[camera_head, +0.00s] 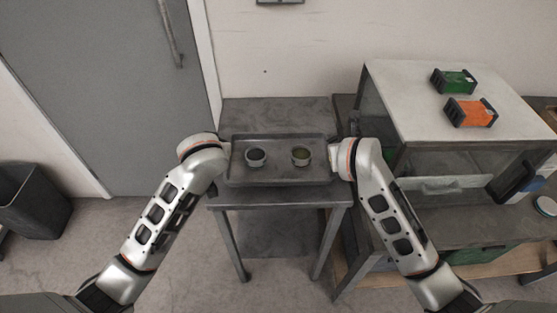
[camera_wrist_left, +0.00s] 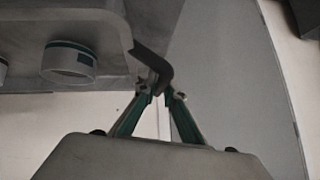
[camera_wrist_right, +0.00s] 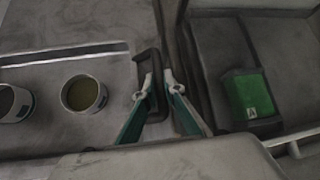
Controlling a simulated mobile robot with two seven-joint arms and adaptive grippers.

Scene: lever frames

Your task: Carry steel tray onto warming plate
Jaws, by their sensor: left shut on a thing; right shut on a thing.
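The steel tray (camera_head: 277,177) is a dark grey, shallow rectangle, looking about level in the head view. Two small round cups stand on it, a left cup (camera_head: 255,157) and a right cup (camera_head: 301,156). My left gripper (camera_wrist_left: 162,92) is shut on the dark handle (camera_wrist_left: 150,63) at the tray's left end. My right gripper (camera_wrist_right: 158,92) is shut on the handle at the right end (camera_wrist_right: 149,68). The tray is over a grey metal table (camera_head: 280,112); I cannot tell whether it touches it. I cannot pick out a warming plate for sure.
A light-topped metal cabinet (camera_head: 420,105) stands close on the right, with a green box (camera_head: 454,82) and an orange box (camera_head: 470,112) on top. A grey door (camera_head: 100,80) and a dark bin (camera_head: 36,200) are on the left. A wall is behind.

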